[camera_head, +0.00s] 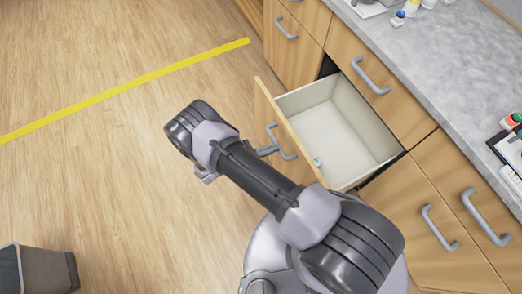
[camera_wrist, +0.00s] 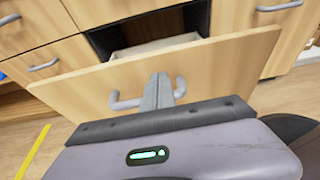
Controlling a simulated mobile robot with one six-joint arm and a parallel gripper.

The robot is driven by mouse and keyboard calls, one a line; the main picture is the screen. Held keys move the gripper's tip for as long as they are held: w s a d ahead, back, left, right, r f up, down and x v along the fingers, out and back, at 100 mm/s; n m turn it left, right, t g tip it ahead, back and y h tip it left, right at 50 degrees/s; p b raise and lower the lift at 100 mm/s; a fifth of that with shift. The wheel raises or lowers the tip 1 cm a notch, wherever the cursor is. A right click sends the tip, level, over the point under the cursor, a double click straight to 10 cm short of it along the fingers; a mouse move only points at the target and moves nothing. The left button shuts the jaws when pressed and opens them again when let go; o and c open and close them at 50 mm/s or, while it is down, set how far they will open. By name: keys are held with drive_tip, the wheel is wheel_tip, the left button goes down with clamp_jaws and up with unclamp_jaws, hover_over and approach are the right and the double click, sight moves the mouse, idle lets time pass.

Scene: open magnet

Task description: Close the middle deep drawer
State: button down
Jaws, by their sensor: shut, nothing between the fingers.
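The middle deep drawer (camera_head: 325,125) is pulled out from the cabinet, showing its white inside with a small pale green item (camera_head: 317,161) in it. Its wooden front also fills much of the wrist view (camera_wrist: 225,65), with a grey bar handle (camera_wrist: 125,101). My gripper (camera_head: 268,150) is outside the drawer front, at the handle. In the wrist view, my gripper (camera_wrist: 158,82) has its fingers together, pointing at the front between the handle's two ends. The fingers hide the handle's middle, and I cannot tell whether they touch the front.
A drawer with a handle (camera_head: 371,76) sits shut above the open one. Shut fronts flank it on both sides. The grey countertop (camera_head: 440,60) holds small items and a clipboard (camera_head: 512,148). A bin (camera_head: 35,270) stands at lower left. The wooden floor by the yellow line (camera_head: 130,88) is clear.

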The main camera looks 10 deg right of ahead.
sight(293, 140)
drive_tip(key=x, duration=0.3)
drive_tip(key=b+x, duration=0.1)
drive_tip(key=shift+w+d+r, duration=0.15)
drive_tip(key=shift+d+r, duration=0.1)
drive_tip(key=shift+d, duration=0.15)
drive_tip(key=shift+w+d+r, duration=0.1)
drive_tip(key=shift+w+d, duration=0.1)
drive_tip(key=shift+d, duration=0.35)
